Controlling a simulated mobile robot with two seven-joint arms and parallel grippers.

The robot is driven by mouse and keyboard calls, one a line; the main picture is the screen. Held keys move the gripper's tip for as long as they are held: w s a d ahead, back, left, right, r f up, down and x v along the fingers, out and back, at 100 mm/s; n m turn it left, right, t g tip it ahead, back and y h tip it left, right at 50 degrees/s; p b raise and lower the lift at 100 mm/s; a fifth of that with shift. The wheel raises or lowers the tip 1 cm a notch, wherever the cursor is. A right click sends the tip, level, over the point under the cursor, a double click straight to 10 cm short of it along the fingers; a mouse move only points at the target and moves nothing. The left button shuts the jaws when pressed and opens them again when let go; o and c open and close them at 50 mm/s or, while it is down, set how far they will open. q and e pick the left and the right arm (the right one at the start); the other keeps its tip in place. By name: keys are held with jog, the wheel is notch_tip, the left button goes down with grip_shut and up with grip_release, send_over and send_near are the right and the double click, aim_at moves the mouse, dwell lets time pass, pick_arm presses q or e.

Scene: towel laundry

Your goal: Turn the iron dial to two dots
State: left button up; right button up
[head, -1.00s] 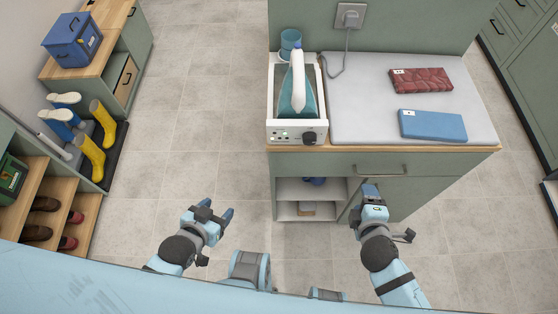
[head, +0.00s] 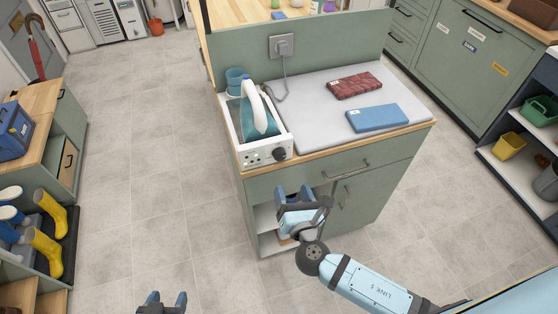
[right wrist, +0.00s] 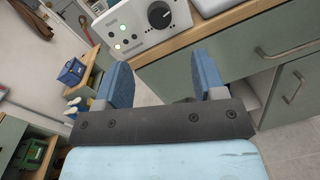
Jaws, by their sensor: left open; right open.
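The iron station (head: 262,157) is a white box with a teal iron (head: 258,118) resting on it, at the left end of the counter. Its black dial (head: 279,154) is at the right of the front panel, beside small lights; the dial also shows in the right wrist view (right wrist: 158,14). Its setting is too small to read. My right gripper (head: 293,193) is open and empty, in front of the cabinet and below the panel. In the right wrist view its blue fingers (right wrist: 164,88) are apart, below the dial. My left gripper (head: 166,298) is open and empty at the bottom edge.
A grey ironing pad (head: 320,105) holds a folded red towel (head: 355,85) and a folded blue towel (head: 377,118). A drawer handle (head: 346,171) sticks out below the counter edge. A teal cup (head: 235,80) stands behind the iron.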

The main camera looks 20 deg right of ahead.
aim_at(280, 157)
jog(key=w, duration=0.3)
jog(key=w+p, duration=0.1)
jog(key=w, duration=0.7)
jog(key=shift+d, duration=0.25)
jog(key=c, duration=0.9)
